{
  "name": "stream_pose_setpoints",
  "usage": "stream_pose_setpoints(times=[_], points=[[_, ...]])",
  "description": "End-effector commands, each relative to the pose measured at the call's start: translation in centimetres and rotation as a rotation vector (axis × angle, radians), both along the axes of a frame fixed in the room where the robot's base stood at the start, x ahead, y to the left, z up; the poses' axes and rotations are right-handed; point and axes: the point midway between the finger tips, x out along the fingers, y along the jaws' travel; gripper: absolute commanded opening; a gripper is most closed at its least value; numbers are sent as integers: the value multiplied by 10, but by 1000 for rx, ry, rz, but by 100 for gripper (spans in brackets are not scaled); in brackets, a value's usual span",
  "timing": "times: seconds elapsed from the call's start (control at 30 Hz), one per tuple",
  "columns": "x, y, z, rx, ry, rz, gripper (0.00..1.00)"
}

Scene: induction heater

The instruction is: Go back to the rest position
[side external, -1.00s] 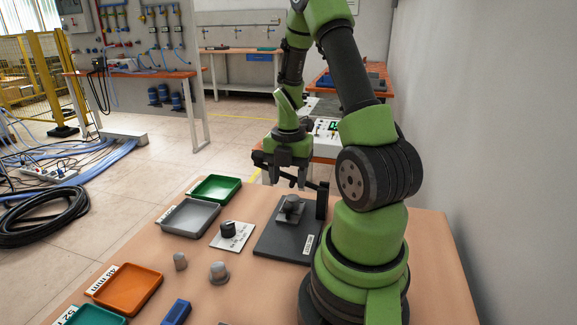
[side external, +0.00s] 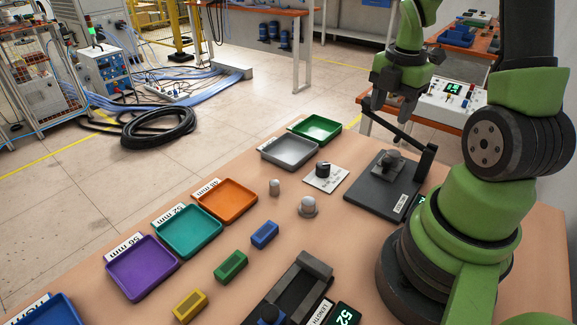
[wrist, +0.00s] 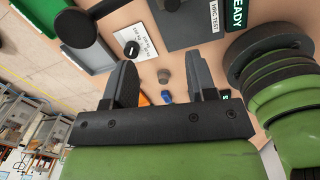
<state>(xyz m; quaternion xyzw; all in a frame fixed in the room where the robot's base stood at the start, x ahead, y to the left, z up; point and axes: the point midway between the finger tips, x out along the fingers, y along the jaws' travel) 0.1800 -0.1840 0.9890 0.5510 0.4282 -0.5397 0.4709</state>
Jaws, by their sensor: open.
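My gripper (side external: 393,98) hangs in the air above the black hardness tester (side external: 368,196). It also shows in the wrist view (wrist: 164,88), where its two fingers stand wide apart with nothing held between them. In the side view the tester carries a grey part (side external: 391,161) on its base, below my gripper and apart from it. The tester's dark lever (side external: 395,130) slants up towards my gripper; I cannot tell how much clearance there is.
Left of the tester are a white card with a black knob (side external: 323,169) and two small grey cylindrical pieces (side external: 308,207) (side external: 275,187). Trays in several colours, including orange (side external: 225,200), line the table's far edge. Small blocks and a black length gauge (side external: 300,285) are nearer.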

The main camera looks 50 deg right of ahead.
Motion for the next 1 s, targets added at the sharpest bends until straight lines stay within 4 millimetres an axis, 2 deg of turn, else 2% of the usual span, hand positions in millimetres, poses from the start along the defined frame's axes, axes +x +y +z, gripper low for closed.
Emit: stream_pose_setpoints(times=[0.1, 0.27, 0.43, 0.6, 0.8, 1.0], points=[[17, 31, 36, -16, -99, -228, 52], [25, 81, 78, 51, -245, -597, 52], [15, 134, 113, 228, -366, -973, 52], [-8, 179, 136, 472, -395, -1311, 52], [-31, 206, 147, 683, -334, -1565, 52], [-38, 212, 148, 741, -300, -1643, 52]])
